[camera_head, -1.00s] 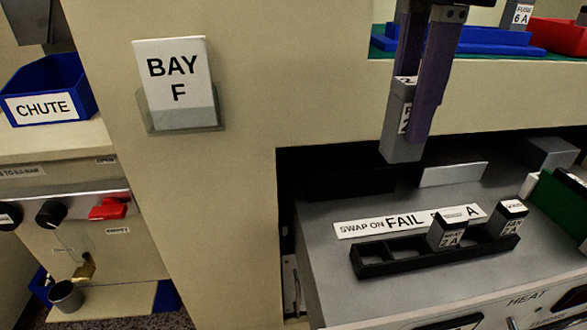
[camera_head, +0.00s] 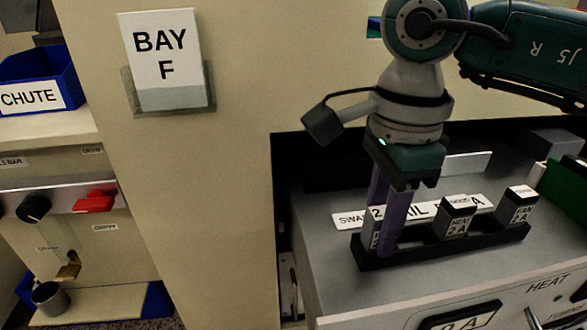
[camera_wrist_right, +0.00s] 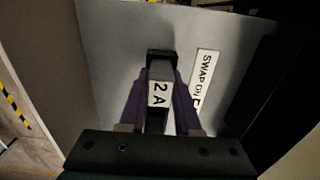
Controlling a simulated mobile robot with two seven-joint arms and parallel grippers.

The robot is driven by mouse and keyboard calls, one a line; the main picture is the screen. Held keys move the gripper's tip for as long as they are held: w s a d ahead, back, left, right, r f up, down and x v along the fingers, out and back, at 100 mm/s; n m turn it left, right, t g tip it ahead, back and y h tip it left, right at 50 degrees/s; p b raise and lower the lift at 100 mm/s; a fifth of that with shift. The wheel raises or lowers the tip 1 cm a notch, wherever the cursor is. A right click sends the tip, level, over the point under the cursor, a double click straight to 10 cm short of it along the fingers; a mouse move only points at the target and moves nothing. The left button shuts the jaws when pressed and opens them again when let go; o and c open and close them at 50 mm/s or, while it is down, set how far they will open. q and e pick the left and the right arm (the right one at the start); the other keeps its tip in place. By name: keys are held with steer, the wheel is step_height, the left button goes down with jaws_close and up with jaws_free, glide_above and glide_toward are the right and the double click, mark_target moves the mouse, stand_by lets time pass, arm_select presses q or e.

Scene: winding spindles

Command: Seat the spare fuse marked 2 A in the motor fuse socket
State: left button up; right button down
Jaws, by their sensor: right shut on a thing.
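The grey spare fuse marked 2 A (camera_head: 376,228) stands upright at the left end of the black fuse block (camera_head: 462,250); it also shows in the right wrist view (camera_wrist_right: 158,94). My right gripper (camera_head: 388,240) is shut on it, with purple fingers on both sides. The fuse's foot is at the block's leftmost socket, but the fingers hide how deep it sits. The HEAT 2 A fuse (camera_head: 455,218) and FAN fuse (camera_head: 517,206) stand in the block to the right. My left gripper is not in view.
A white "SWAP ON FAIL" label (camera_head: 349,218) lies behind the block, partly hidden by my gripper. The block is on a grey drawer (camera_head: 325,280) under a dark opening. A BAY F card (camera_head: 165,60) hangs on the beige panel; the blue CHUTE bin (camera_head: 60,70) is far left.

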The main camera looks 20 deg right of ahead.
steer(key=shift+f, duration=0.1)
steer(key=c, duration=0.6)
jaws_free()
steer(key=shift+r, duration=0.5)
step_height(320, 180, up, 11)
steer(key=p, duration=0.3)
steer(key=shift+r, duration=0.2)
